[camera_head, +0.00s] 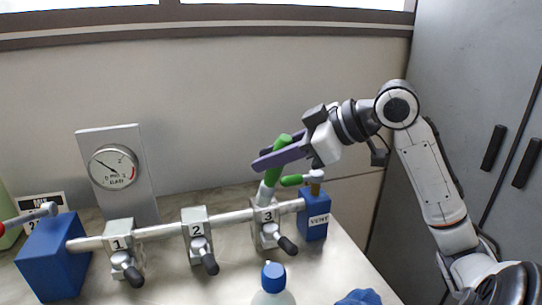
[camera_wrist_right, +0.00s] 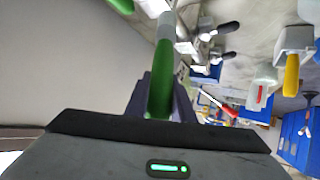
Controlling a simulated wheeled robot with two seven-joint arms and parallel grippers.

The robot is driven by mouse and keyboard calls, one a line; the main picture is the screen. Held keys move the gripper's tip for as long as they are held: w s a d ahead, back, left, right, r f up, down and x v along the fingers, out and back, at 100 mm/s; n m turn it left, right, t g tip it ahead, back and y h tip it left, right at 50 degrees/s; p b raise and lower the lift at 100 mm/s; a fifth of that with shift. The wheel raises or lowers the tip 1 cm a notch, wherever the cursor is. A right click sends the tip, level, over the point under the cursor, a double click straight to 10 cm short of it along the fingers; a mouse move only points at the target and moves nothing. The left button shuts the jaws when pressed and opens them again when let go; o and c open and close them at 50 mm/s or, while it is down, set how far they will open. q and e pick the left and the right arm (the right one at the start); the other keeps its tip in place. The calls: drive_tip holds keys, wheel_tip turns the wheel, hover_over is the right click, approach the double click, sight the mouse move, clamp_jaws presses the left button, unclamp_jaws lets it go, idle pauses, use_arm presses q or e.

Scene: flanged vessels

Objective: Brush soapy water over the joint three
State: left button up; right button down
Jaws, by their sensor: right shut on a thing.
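Joint three (camera_head: 268,228) is a grey clamp block marked 3 on the pipe, with a dark-knobbed handle. My right gripper (camera_head: 282,155) has purple fingers and is shut on the green handle of a brush (camera_head: 277,165). The brush points down, its pale lower end at the top of joint three; I cannot tell whether the bristles touch it. In the right wrist view the green brush handle (camera_wrist_right: 161,80) runs between the purple fingers. A white bottle with a blue cap (camera_head: 273,277) stands in front of joint three. My left gripper is out of view.
Joint one (camera_head: 119,247) and joint two (camera_head: 197,234) sit further left on the pipe. A blue block (camera_head: 54,258) stands at the left end, and a blue VENT block (camera_head: 314,217) with a green lever (camera_head: 291,180) at the right. A gauge panel (camera_head: 118,170) stands behind.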

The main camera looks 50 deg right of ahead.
drive_tip(key=shift+f+b, duration=0.65)
drive_tip(key=shift+f, duration=0.2)
drive_tip(key=shift+w+r, duration=0.1)
